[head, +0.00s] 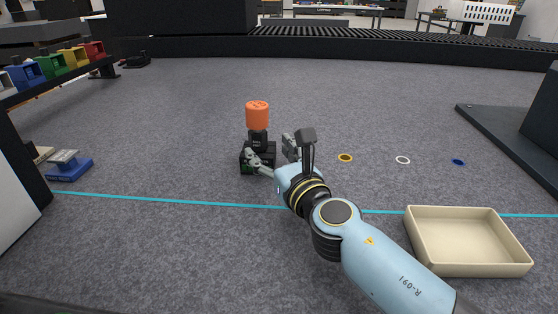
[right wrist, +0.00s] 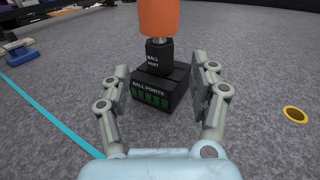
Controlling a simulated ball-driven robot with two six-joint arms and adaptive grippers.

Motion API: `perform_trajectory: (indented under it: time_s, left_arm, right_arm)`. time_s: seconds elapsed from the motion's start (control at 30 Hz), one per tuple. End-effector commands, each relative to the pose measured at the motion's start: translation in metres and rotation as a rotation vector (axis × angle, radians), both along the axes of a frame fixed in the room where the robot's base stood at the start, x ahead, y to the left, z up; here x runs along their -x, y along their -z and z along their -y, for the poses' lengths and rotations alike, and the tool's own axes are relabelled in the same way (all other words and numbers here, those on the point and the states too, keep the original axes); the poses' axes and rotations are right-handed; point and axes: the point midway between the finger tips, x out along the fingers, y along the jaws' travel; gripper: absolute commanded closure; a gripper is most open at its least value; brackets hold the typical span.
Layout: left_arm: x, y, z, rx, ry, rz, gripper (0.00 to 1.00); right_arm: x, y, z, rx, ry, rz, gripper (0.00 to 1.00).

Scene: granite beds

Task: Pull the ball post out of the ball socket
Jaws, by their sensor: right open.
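The ball post (head: 257,116) has an orange cylindrical top on a black lower part and stands upright in the black ball socket block (head: 244,158). In the right wrist view the post (right wrist: 159,56) shows its black collar seated on the labelled block (right wrist: 150,99), with a row of green marks on its front. My right gripper (head: 270,152) is open. Its two fingers (right wrist: 162,80) stand on either side of the block and post, and I see a gap on each side. How the post's ball sits inside the socket is hidden. My left gripper is not in view.
A beige tray (head: 470,271) lies at the front right. Yellow (head: 345,157), white (head: 402,160) and blue (head: 458,162) rings lie on the grey floor to the right. A blue block (head: 70,171) lies at the left, below a shelf of coloured bins. A cyan line crosses the floor.

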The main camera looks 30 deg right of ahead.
Motion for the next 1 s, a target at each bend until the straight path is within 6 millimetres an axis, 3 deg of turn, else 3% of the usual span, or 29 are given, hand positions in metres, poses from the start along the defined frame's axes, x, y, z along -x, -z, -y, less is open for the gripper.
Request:
perform_trajectory:
  time_s: [0.1, 0.3, 0.73, 1.0]
  left_arm:
    - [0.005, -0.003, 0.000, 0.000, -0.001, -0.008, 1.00]
    - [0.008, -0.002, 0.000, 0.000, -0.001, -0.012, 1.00]
    - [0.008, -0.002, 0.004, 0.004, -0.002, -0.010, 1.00]
    - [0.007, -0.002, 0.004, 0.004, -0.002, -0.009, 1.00]
  right_arm:
    - [-0.024, -0.001, 0.003, -0.001, 0.000, 0.002, 0.38]
    - [-0.053, 0.000, 0.007, 0.000, 0.000, 0.000, 0.38]
    - [-0.065, 0.001, 0.008, -0.001, 0.000, -0.001, 0.38]
    - [-0.065, 0.001, 0.008, -0.001, 0.000, -0.001, 0.71]
